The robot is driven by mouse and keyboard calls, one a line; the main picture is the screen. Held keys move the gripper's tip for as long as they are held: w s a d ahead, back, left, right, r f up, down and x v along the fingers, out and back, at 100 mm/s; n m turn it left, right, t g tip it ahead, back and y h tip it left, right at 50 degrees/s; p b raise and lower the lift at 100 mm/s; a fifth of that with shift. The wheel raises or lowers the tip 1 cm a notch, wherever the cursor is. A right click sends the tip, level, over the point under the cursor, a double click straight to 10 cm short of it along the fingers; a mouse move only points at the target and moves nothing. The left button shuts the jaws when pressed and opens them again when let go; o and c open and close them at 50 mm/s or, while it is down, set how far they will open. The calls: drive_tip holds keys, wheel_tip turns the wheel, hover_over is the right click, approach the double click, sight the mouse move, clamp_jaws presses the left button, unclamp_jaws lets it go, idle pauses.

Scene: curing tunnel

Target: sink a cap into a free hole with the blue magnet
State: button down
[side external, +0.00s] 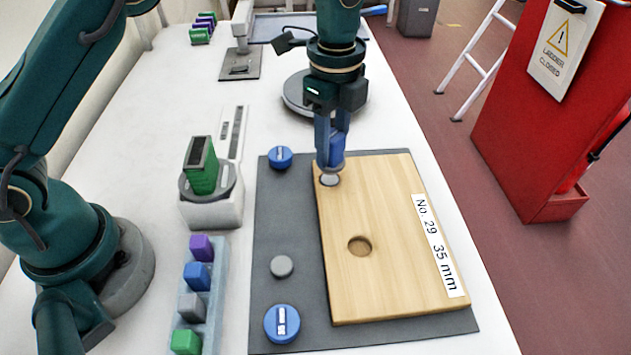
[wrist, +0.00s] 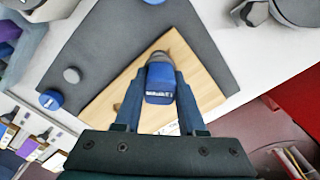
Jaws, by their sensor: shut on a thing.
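My gripper (side external: 331,150) is shut on the blue magnet (wrist: 160,82), above the far left corner of the wooden board (side external: 405,285). The magnet also shows between the fingers in the side view (side external: 336,160). A pale grey cap (side external: 330,180) lies at that corner, right under the magnet; I cannot tell whether they touch or how deep the cap sits. An empty round hole (side external: 359,247) shows nearer the board's middle. Another grey cap (side external: 282,266) lies on the dark mat left of the board; it also shows in the wrist view (wrist: 71,75).
Blue round pieces lie on the mat (side external: 262,225), one far (side external: 281,157) and one near (side external: 282,324). Left of it stand a rack of coloured blocks (side external: 219,310) and a scale (side external: 215,208) bearing a green block (side external: 201,172). A red cabinet (side external: 545,120) stands right.

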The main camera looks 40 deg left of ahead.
drive_tip(key=shift+r, duration=2.05)
